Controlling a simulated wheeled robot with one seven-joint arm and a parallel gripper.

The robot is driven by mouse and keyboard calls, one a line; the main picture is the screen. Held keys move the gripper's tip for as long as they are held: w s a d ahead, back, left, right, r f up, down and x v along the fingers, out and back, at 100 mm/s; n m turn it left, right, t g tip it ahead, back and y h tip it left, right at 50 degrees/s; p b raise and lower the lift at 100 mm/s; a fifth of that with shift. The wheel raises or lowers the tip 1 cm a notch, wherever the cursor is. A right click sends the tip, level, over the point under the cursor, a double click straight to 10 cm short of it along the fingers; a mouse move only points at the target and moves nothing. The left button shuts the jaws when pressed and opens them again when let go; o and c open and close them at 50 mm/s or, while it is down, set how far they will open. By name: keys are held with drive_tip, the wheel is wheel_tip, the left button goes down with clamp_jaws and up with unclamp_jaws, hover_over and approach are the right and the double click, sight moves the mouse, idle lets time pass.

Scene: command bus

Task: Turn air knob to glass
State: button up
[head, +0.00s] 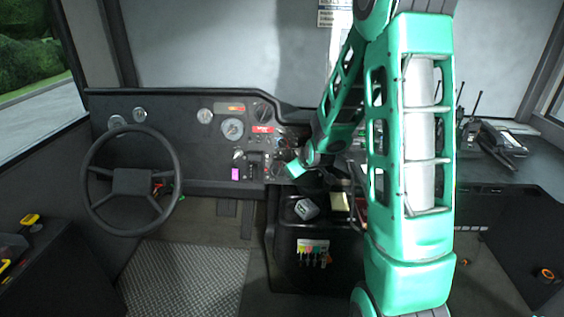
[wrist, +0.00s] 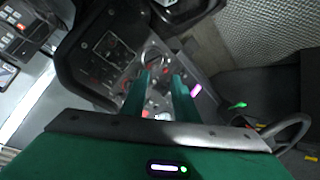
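The dark dashboard panel (head: 225,125) carries gauges, switches and several small knobs. A round black knob (head: 263,110) sits at its upper right. I cannot tell which knob is the air knob, and no label is readable. My gripper (head: 293,168) is at the right end of the panel, just in front of its lower controls. In the wrist view my gripper (wrist: 161,78) shows two green fingers spread apart, pointing at the control panel (wrist: 125,60). Small knobs and red marks show around and between the fingertips. I see nothing held, and contact with the panel cannot be told.
The steering wheel (head: 132,181) stands left of the panel. A purple piece (head: 235,174) is on the panel's lower edge. A console (head: 312,240) with a grey item (head: 306,208) on top stands below my gripper. Radio gear (head: 490,140) lies on the right counter.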

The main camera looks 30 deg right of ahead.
sight(283, 156)
drive_tip(key=w+d+f+m+t+h, duration=0.1)
drive_tip(key=w+d+f+t+h, duration=0.1)
drive_tip(key=w+f+t+h, duration=0.5)
drive_tip(key=w+d, duration=0.1)
drive_tip(key=w, duration=0.3)
drive_tip(key=w+d+f+y, duration=0.1)
drive_tip(key=w+d, duration=0.1)
drive_tip(key=w, duration=0.2)
drive_tip(key=w+d+f+y, duration=0.1)
drive_tip(key=w, duration=0.3)
drive_tip(key=shift+w+d, duration=0.2)
drive_tip(key=shift+c, duration=0.6)
drive_tip(key=shift+r, duration=0.1)
clamp_jaws()
drive_tip(key=shift+d, duration=0.2)
drive_tip(key=shift+a, duration=0.15)
